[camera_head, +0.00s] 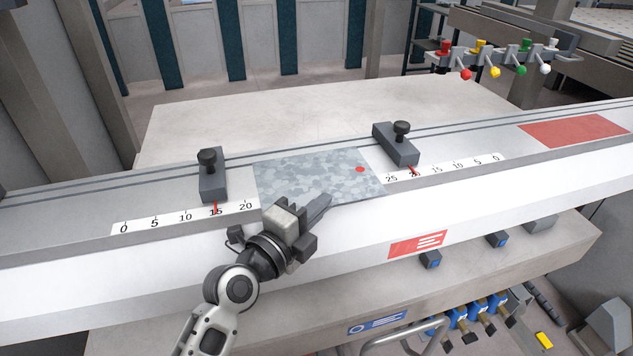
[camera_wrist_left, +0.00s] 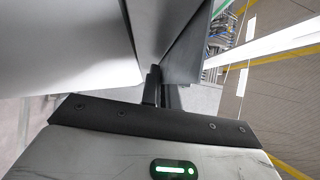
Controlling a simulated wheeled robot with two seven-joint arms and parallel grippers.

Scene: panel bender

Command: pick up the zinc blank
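The zinc blank (camera_head: 300,170) is a grey, mottled flat sheet with a red dot near its right end. It lies flat on the bed between two dark stops. My left gripper (camera_head: 320,204) is at the blank's front edge, its fingers overlapping that edge in the head view. In the left wrist view the dark fingers (camera_wrist_left: 160,90) look close together, but whether the sheet's edge is between them is not clear. The front middle of the blank is partly hidden by the gripper. My right gripper does not show.
The left stop (camera_head: 212,176) and right stop (camera_head: 396,146) stand at the blank's ends, beside printed scales. A red patch (camera_head: 573,131) lies on the bed at the right. A rail with coloured knobs (camera_head: 495,61) is at the back right. The pale plate behind the bed is clear.

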